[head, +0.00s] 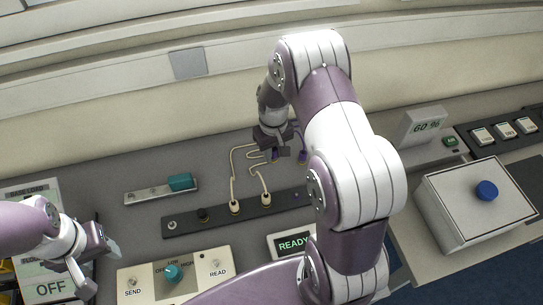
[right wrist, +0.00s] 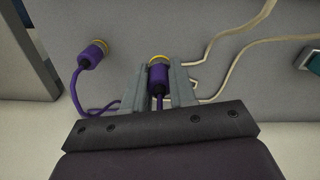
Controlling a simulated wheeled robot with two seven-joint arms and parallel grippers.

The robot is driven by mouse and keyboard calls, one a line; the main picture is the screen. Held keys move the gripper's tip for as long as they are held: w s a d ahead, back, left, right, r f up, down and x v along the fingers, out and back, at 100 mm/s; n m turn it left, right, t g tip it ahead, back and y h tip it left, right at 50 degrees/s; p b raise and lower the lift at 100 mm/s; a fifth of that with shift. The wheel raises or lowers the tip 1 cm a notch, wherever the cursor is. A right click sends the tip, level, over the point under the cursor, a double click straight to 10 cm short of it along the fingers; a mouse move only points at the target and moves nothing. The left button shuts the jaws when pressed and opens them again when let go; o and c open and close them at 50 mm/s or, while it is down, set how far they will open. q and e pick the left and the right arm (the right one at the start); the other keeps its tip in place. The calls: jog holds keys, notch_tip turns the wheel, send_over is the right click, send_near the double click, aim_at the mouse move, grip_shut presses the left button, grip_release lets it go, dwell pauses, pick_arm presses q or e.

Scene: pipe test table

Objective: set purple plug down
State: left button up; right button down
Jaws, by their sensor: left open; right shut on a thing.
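My right gripper (head: 274,150) reaches over the grey table behind the dark socket strip. In the right wrist view its fingers (right wrist: 159,68) are shut on a purple plug (right wrist: 158,76) with a yellow end and a purple cord. In the head view this plug (head: 275,157) shows just below the fingers. I cannot tell whether it touches the table. A second purple plug with a yellow end (right wrist: 93,54) lies to the left in the right wrist view. In the head view it (head: 302,158) is right of the gripper. My left gripper (head: 98,266) is open and empty at the lower left.
The dark socket strip (head: 180,224) holds cream plugs (head: 235,207) whose cords loop towards my right gripper. A rail with a teal block (head: 180,182) is left of it. A SEND/READ panel (head: 205,268) is in front. A box with a blue button (head: 487,190) is at right.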

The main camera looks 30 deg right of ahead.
aim_at(273, 168)
notch_tip(273, 168, down, 4)
jog(key=shift+r+p, duration=0.1)
jog(key=shift+p, duration=0.45)
jog(key=shift+f, duration=0.2)
jog(key=shift+f, duration=0.1)
jog(key=c, duration=0.9)
grip_release()
